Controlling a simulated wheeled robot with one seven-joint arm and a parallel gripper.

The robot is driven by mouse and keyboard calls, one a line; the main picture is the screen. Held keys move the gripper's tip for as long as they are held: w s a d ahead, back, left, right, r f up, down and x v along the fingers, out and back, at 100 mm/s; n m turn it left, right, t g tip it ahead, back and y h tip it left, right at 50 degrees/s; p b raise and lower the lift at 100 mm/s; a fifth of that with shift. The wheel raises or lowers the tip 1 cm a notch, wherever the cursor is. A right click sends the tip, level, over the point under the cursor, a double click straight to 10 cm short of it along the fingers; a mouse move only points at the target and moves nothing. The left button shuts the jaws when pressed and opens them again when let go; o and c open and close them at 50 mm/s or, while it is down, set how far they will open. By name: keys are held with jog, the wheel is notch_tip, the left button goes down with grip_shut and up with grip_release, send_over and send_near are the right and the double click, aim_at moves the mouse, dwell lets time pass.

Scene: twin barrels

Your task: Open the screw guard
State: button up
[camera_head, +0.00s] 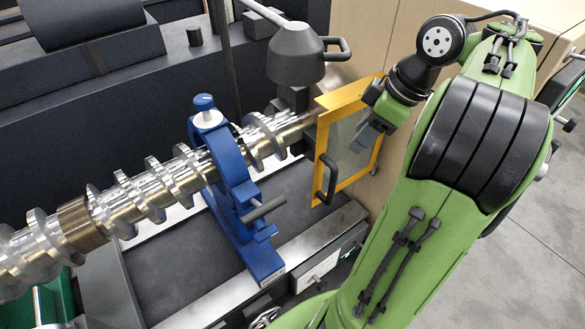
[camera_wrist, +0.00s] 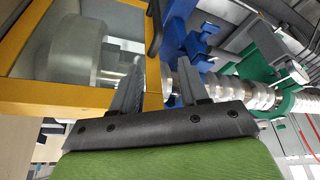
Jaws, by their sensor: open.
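The screw guard (camera_head: 345,95) is a yellow-framed clear panel, standing at the right end of the large metal screw (camera_head: 150,190). Its black handle (camera_head: 328,178) is on the lower left side of the frame. In the wrist view the guard's yellow frame (camera_wrist: 50,95) fills the left, and the handle (camera_wrist: 153,28) shows at the top. My gripper (camera_head: 365,140) is in front of the guard's window at its right part, apart from the handle. In the wrist view my gripper (camera_wrist: 160,78) is open, with the frame's edge seen between its fingers; contact cannot be told.
A blue support (camera_head: 235,190) with a knob surrounds the screw left of the guard. A dark grey conical hopper (camera_head: 295,55) stands above and behind the guard. A green support (camera_wrist: 285,85) shows further along the screw. Open floor (camera_head: 500,265) lies at the right.

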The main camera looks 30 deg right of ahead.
aim_at(334, 176)
jog(key=shift+n, duration=0.3)
jog(key=b+x, duration=0.1)
jog(key=x, duration=0.4)
jog(key=b+x, duration=0.2)
jog(key=x, duration=0.3)
jog(key=s+d+b+x, duration=0.1)
jog(key=b+x, duration=0.1)
jog(key=x, duration=0.3)
jog(key=shift+a+f, duration=0.1)
jog(key=shift+f, duration=0.4)
grip_shut()
